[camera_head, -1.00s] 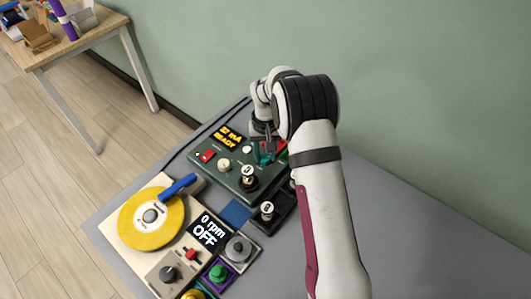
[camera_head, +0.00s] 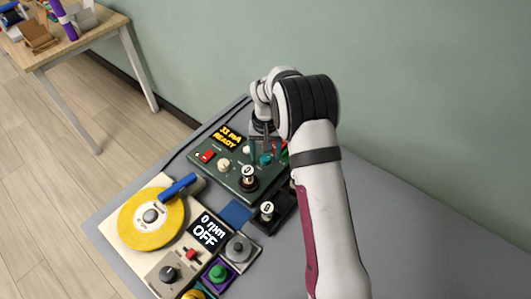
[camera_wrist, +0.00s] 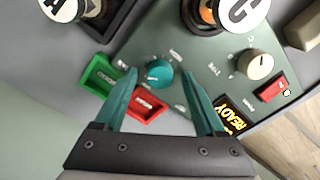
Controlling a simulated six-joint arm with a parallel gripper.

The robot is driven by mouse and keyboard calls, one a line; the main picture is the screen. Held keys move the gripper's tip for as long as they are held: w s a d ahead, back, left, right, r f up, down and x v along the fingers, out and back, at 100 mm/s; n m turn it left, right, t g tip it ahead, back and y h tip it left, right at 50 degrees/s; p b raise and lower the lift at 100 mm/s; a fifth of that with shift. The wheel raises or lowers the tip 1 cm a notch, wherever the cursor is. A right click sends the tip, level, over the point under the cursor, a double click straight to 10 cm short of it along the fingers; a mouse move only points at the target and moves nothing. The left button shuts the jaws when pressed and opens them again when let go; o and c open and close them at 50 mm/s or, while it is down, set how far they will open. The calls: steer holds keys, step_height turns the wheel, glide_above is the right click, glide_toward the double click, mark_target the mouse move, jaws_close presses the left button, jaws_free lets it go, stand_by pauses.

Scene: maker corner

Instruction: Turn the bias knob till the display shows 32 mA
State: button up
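The green amplifier panel (camera_head: 213,178) carries a display (camera_head: 228,137) with yellow digits that seem to read 31 mA, above READY; the last digit is small. In the wrist view only READY shows on the display (camera_wrist: 229,114). A teal knob with a white pointer mark (camera_wrist: 158,74) is on the panel; its label is not legible to me. My gripper (camera_wrist: 159,78) is open, with its teal fingers on either side of this knob and gaps showing. In the head view my gripper (camera_head: 266,152) is over the panel's far right part and partly hides the knob.
A cream knob (camera_wrist: 255,64) and a red switch (camera_wrist: 272,88) are on the panel. Green (camera_wrist: 101,76) and red (camera_wrist: 147,105) trays lie beside the teal knob. Tubes (camera_head: 248,178) stand in front. A yellow turntable (camera_head: 150,217) is at the left.

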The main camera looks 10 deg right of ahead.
mark_target(266, 157)
step_height(266, 157, up, 16)
stand_by(0.5)
steer(key=shift+s, duration=0.1)
steer(key=s+d+r+m, duration=0.1)
steer(key=s+r, duration=0.2)
steer(key=s, duration=0.4)
steer(key=s+r, duration=0.3)
steer(key=s, duration=0.4)
steer(key=s+f+m+y, duration=0.1)
steer(key=s+f+m, duration=0.1)
steer(key=s, duration=1.9)
steer(key=shift+a+f+m+y, duration=0.15)
steer(key=shift+f+m+y, duration=0.25)
steer(key=shift+f, duration=0.5)
